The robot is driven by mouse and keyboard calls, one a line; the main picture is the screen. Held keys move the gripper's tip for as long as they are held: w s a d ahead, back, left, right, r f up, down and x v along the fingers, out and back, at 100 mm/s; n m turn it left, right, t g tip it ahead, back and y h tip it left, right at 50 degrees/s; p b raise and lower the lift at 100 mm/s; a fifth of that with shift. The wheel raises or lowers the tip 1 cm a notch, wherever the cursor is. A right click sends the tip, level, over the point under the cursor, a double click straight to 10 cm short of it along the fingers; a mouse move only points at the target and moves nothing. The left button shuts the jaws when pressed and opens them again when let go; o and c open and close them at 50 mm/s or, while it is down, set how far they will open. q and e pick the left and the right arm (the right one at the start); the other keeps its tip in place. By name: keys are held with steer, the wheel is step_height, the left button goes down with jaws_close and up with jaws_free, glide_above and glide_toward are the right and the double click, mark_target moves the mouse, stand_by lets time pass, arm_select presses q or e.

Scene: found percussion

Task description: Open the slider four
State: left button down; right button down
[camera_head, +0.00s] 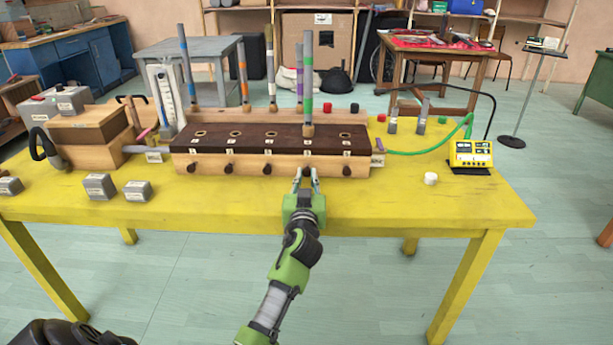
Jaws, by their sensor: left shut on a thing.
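A long wooden box with a dark top (250,138) stands on the yellow table. Its top has a row of round holes. Its front face has a row of dark slider knobs; their small labels are too small to read. My left gripper (307,180) is at the front face, shut on the fourth slider knob from the left (307,171). The fingers partly hide this knob, and I cannot tell how far its slider is out. My right gripper is not in view.
Grey labelled blocks (100,187) and a wooden box (90,130) are at the left of the yellow table (400,208). The front strip is mostly clear.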

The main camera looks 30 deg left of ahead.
arm_select(q)
steer(key=shift+v, duration=1.1)
steer(key=c, duration=1.9)
jaws_free()
steer(key=v, duration=0.7)
steer(key=shift+s+d, duration=0.1)
steer(key=shift+s, duration=0.15)
steer(key=shift+f, duration=0.1)
